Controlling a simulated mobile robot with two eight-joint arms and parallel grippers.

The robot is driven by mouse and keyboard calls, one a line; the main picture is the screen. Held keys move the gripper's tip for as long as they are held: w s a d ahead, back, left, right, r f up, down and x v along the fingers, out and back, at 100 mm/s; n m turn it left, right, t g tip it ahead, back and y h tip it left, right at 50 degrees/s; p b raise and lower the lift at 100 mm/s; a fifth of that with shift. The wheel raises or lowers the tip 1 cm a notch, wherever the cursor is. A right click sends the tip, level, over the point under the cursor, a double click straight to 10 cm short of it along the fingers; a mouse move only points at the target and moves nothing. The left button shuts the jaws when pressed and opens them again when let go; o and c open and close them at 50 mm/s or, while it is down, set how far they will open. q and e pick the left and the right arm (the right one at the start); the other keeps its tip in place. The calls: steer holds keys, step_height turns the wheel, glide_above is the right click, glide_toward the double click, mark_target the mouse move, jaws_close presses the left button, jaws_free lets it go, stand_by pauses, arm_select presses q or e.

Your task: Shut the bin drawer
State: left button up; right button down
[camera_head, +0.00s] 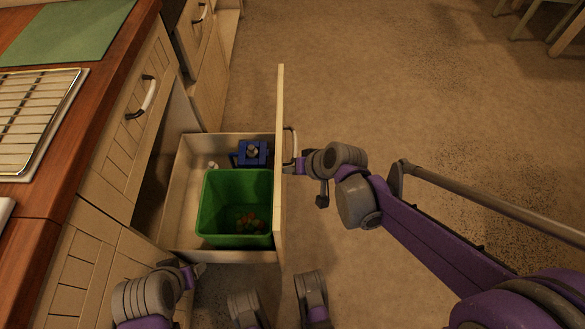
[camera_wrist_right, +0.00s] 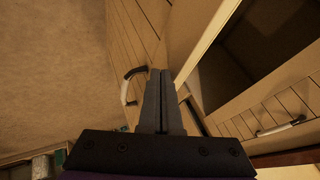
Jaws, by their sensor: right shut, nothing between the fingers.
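The bin drawer (camera_head: 185,165) is pulled well out of the cabinet in the head view. Its front panel (camera_head: 280,190) stands upright, with the handle (camera_head: 291,146) on its outer face. A green bin (camera_head: 208,195) sits inside with small orange and green bits at its bottom. My right gripper (camera_head: 295,167) is shut and empty at the outer face, close beside the handle; contact cannot be told. In the right wrist view its fingers (camera_wrist_right: 160,72) are together, with a handle (camera_wrist_right: 130,86) just left of them. My left gripper (camera_head: 203,269) is low, near the drawer's front-left corner; its jaws are unclear.
A blue object (camera_head: 252,153) lies in the drawer behind the bin. The wooden counter (camera_head: 95,90) with a wire rack (camera_head: 40,105) runs along the left. Another cabinet handle (camera_head: 148,97) sticks out above the drawer opening.

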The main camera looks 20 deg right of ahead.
steer(key=shift+a, duration=0.15)
steer(key=w+a+p, duration=0.1)
steer(key=w+a, duration=0.2)
steer(key=a, duration=0.7)
steer(key=w+a+p, duration=0.1)
steer(key=w+a, duration=0.2)
steer(key=a, duration=0.8)
steer(key=w+a+p, duration=0.1)
steer(key=w+a, duration=0.2)
steer(key=a, duration=0.7)
steer(key=shift+a, duration=0.3)
steer(key=shift+w, duration=0.1)
